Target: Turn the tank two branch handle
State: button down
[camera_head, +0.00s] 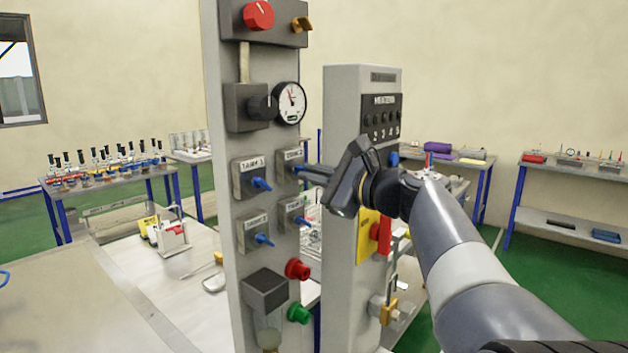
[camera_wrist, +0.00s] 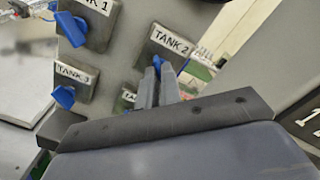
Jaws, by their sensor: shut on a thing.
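The tank two branch handle (camera_wrist: 157,62) is a small blue lever on a grey block labelled TANK 2 (camera_wrist: 170,41) in the wrist view. In the head view its block (camera_head: 289,160) sits at the upper right of a group of similar blocks on the grey panel. My gripper (camera_wrist: 158,74) is shut on the handle, its fingertips around the blue lever. In the head view my gripper (camera_head: 304,171) reaches the block from the right, and its fingers hide most of the lever.
The TANK 1 handle (camera_head: 261,184) is at the left, with the TANK 3 handle (camera_head: 264,240) below it. Another blue handle (camera_head: 302,221) is just under my gripper. A gauge (camera_head: 290,103) is above. A second grey cabinet (camera_head: 345,110) stands close at the right, behind my gripper.

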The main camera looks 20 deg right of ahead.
dwell(0.3)
jog(key=c, duration=1.6)
grip_release()
jog(key=b+v, duration=0.2)
jog(key=v, duration=0.8)
jog(key=shift+s+d, duration=0.2)
jog(key=shift+s, duration=0.15)
jog(key=p+x, duration=0.2)
jog(key=x, duration=0.8)
jog(key=shift+w+a, duration=0.2)
jog(key=shift+w, duration=0.15)
